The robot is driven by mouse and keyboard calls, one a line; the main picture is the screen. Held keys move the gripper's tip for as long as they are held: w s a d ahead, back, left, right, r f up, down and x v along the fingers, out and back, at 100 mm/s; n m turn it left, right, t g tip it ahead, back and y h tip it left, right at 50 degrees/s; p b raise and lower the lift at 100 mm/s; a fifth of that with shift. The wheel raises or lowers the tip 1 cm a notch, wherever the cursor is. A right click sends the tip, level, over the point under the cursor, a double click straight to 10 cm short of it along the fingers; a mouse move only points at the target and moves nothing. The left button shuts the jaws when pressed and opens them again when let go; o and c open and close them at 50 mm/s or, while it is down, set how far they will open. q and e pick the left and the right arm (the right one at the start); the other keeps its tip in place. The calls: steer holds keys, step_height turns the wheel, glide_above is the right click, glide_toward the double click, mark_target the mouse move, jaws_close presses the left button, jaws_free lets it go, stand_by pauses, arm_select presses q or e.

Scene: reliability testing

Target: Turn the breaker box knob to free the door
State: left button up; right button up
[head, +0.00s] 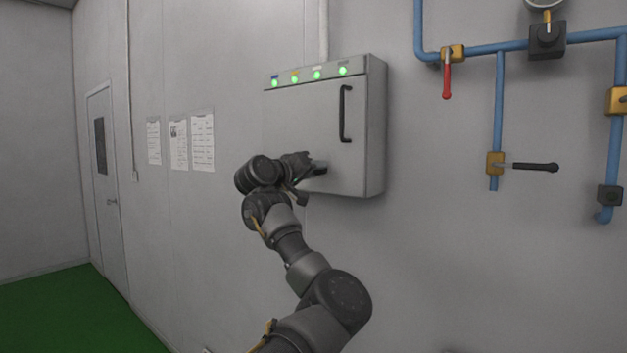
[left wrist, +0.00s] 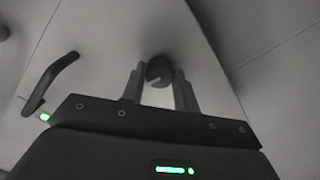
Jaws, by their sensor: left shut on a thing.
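The grey breaker box (head: 312,117) is on the wall with its door (head: 300,130) shut. Its dark door handle (head: 345,114) is at the upper right of the door and also shows in the left wrist view (left wrist: 52,80). My left gripper (head: 316,169) is at the lower part of the door. In the left wrist view the round dark knob (left wrist: 159,71) with a pale mark sits between the two fingers of the left gripper (left wrist: 159,84), which is shut on it. The head view hides the knob behind the gripper. My right gripper is not in view.
Blue pipes (head: 500,90) with a red-handled valve (head: 447,75) and a black-handled valve (head: 530,166) run along the wall to the right. Paper sheets (head: 178,143) hang to the left of the box. A room door (head: 105,180) is further left. The green floor (head: 75,310) is clear.

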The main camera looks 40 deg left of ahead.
arm_select(q)
steer(key=m+b, duration=0.3)
steer(key=b, duration=0.1)
steer(key=m+b, duration=0.3)
steer(key=b, duration=0.2)
steer(key=shift+a+f, duration=0.1)
steer(key=shift+f, duration=0.1)
steer(key=m+b, duration=0.3)
steer(key=m, duration=0.1)
steer(key=shift+r, duration=0.25)
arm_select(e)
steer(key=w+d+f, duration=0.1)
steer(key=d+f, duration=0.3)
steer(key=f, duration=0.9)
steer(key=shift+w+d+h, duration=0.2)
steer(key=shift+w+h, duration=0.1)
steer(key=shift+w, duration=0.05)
arm_select(q)
steer(key=shift+r+m+b, duration=0.15)
steer(key=shift+m+b, duration=0.15)
steer(key=shift+b, duration=0.05)
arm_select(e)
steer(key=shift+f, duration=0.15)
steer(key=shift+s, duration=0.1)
arm_select(q)
steer(key=o, duration=1)
steer(key=shift+s, duration=0.1)
